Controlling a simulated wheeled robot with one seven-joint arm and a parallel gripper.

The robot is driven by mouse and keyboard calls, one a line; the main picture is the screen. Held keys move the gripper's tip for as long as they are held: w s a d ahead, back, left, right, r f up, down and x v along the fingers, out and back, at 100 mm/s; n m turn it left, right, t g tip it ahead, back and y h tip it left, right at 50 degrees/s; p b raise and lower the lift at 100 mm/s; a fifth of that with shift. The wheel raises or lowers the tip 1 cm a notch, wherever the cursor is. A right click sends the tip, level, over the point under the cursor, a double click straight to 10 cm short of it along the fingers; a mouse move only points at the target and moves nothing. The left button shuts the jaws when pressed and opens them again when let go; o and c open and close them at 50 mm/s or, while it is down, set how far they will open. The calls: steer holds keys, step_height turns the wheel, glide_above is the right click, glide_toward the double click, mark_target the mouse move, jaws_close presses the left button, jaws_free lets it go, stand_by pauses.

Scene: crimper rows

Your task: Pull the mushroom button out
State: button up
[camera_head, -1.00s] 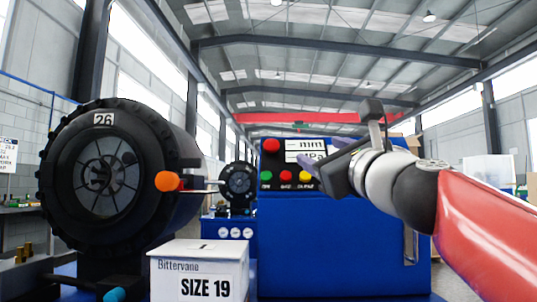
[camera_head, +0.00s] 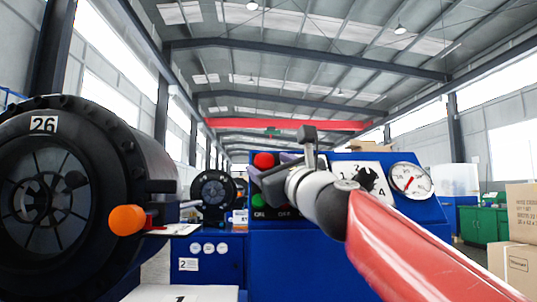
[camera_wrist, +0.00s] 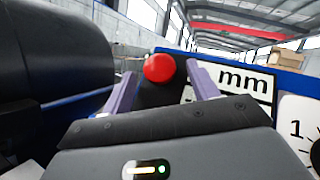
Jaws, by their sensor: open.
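The red mushroom button (camera_head: 264,161) sits at the upper left of the blue control panel (camera_head: 345,225). It also shows in the wrist view (camera_wrist: 159,68), between the two purple fingers and beyond their tips. My gripper (camera_wrist: 158,75) is open and empty, with one finger on each side of the button as seen from the wrist. I cannot tell how far the tips are from the button. In the head view my gripper (camera_head: 277,170) is in front of the panel and hides part of its buttons and the display.
A big black crimper head (camera_head: 60,200) stands at the left, with an orange knob (camera_head: 127,220). A green button (camera_head: 258,200), a dial (camera_head: 365,178) and a round gauge (camera_head: 410,180) are on the panel. Cardboard boxes (camera_head: 520,225) stand at the right.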

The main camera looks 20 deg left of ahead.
steer(key=shift+w+a+r, duration=0.2)
steer(key=shift+w+a, duration=0.1)
steer(key=shift+a, duration=0.15)
jaws_close()
steer(key=shift+s+d+r+p, duration=0.25)
steer(key=shift+s+r+p, duration=0.1)
steer(key=shift+s, duration=0.05)
jaws_free()
steer(key=shift+s, duration=0.1)
